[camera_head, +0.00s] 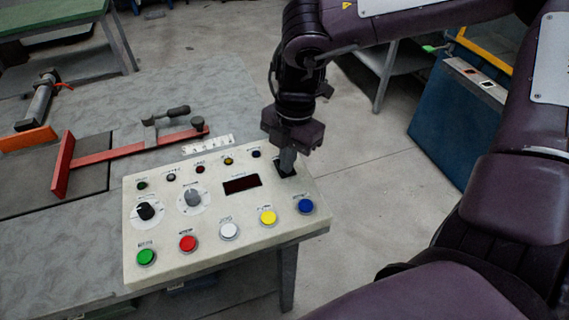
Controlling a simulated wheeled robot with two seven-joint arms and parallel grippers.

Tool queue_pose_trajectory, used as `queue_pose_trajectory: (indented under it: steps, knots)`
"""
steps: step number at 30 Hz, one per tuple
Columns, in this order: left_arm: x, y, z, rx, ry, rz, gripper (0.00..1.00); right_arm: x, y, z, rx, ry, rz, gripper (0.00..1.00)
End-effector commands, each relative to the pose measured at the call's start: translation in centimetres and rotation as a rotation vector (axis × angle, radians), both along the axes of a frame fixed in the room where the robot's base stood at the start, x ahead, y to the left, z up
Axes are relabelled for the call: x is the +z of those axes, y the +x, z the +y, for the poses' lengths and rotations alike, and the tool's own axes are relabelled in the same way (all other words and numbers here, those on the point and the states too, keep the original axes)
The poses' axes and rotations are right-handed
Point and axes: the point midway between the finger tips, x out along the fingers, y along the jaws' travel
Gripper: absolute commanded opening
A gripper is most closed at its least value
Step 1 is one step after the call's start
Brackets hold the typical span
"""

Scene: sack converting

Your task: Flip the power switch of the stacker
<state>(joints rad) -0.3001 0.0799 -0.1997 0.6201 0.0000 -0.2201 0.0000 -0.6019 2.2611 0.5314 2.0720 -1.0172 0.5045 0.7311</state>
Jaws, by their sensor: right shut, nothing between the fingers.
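The control panel (225,255) is a pale, sloped box at the front edge of a grey table. It carries large round buttons in green, red, white, yellow and blue, two rotary knobs (146,211), a dark display (241,184) and a row of small lamps. A black switch (279,168) sits at the panel's upper right corner. My right gripper (288,165) points down at this switch, shut, with nothing between its fingers. The fingertips are at or just over the switch and partly hide it; I cannot tell whether they touch or which way it is set. My left gripper is not in view.
A red clamp bar (125,152) with a dark handle lies on the table (215,85) behind the panel. A dark cylinder (38,100) and an orange block (27,139) are at far left. A blue cabinet (450,125) stands at right. The floor between is clear.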

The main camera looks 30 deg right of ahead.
Motion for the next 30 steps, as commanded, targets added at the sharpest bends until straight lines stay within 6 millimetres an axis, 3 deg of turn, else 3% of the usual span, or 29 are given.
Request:
queue_pose_trajectory:
  steps: [30]
  knots:
    - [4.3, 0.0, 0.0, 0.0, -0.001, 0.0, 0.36, 7.0, 0.0, 0.0, -0.001, -0.001, 0.001, 0.0]
